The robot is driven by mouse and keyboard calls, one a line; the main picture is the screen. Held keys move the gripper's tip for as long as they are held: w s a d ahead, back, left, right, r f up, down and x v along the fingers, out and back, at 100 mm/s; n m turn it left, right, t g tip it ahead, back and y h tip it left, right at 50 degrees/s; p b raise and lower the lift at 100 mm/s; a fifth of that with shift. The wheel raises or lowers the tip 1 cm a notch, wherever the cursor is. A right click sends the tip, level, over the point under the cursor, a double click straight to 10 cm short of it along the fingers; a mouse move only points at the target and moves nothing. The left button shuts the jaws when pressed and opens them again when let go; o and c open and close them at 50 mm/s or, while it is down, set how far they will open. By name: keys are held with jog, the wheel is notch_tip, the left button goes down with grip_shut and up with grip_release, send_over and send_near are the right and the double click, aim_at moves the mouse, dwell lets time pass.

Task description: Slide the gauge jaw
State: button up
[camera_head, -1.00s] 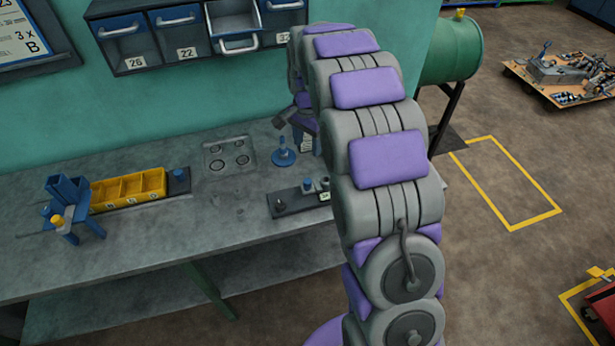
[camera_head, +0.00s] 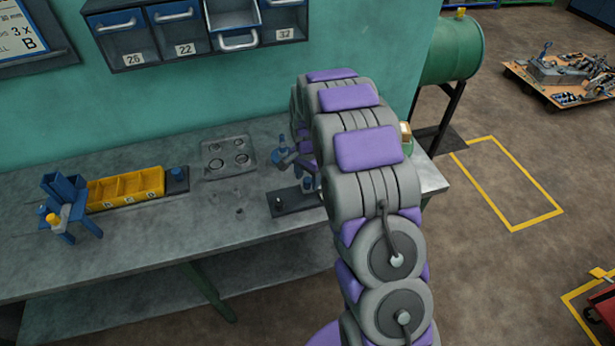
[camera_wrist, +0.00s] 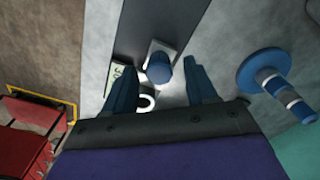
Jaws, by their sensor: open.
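The gauge is a dark flat bar (camera_head: 288,202) on the bench, partly hidden by my arm. In the wrist view the dark bar (camera_wrist: 143,28) runs between my fingers. A pale block on it carries a round blue knob (camera_wrist: 158,68), which appears to be the gauge jaw. My gripper (camera_wrist: 158,64) is open, with one blue finger on each side of the knob and visible gaps between. Contact is not visible. A pale ring (camera_wrist: 147,102) shows below the knob. In the head view my gripper is mostly hidden near the bar's far side.
A blue stand with a round disc (camera_wrist: 264,71) is close to the right finger. A plate with rings (camera_head: 228,157), a yellow bin (camera_head: 126,187) and a blue fixture (camera_head: 68,205) stand left on the bench. The front middle of the bench is clear.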

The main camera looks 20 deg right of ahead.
grip_shut()
dwell(0.6)
